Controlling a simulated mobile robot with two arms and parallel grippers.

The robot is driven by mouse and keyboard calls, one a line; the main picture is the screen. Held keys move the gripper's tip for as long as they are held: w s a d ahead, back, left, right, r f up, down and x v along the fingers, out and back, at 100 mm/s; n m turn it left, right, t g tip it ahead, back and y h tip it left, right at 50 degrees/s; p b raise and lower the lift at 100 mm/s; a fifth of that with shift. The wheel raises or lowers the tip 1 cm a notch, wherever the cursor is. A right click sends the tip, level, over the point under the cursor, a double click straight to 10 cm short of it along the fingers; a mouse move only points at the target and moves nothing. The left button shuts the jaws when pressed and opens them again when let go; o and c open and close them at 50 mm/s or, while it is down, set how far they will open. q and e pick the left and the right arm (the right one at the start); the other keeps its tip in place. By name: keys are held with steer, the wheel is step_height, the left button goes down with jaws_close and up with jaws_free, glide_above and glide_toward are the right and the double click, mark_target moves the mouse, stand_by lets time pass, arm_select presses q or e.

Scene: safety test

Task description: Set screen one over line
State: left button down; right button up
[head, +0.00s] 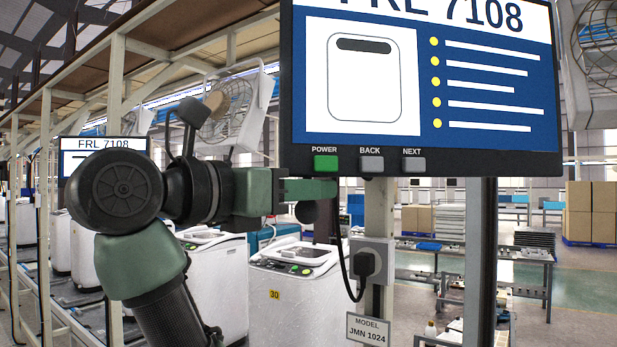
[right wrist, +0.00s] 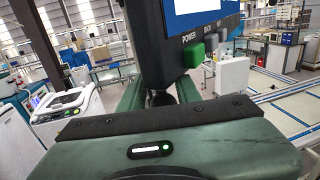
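A large screen (head: 420,80) reads FRL 7108 and shows a white product outline beside a list with yellow dots. Under its display are a green POWER button (head: 326,162), a grey BACK button (head: 371,164) and a grey NEXT button (head: 412,164). My right gripper (head: 318,190) is just below the screen's lower left corner. In the right wrist view its two fingers (right wrist: 158,95) stand apart, with the POWER button (right wrist: 195,53) above and right of them. I cannot tell whether they touch the screen. My left gripper is not in view.
A plate (head: 368,330) reads MODEL JMN 1024, below a socket with a plug (head: 365,264). White washing machines (head: 290,290) stand along the line behind my arm. A smaller screen (head: 100,150) at left also reads FRL 7108. Benches and boxes (head: 590,210) are at right.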

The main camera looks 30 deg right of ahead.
steer(key=shift+d, duration=0.25)
steer(key=shift+a, duration=0.1)
steer(key=shift+a, duration=0.1)
jaws_close()
stand_by(1.1)
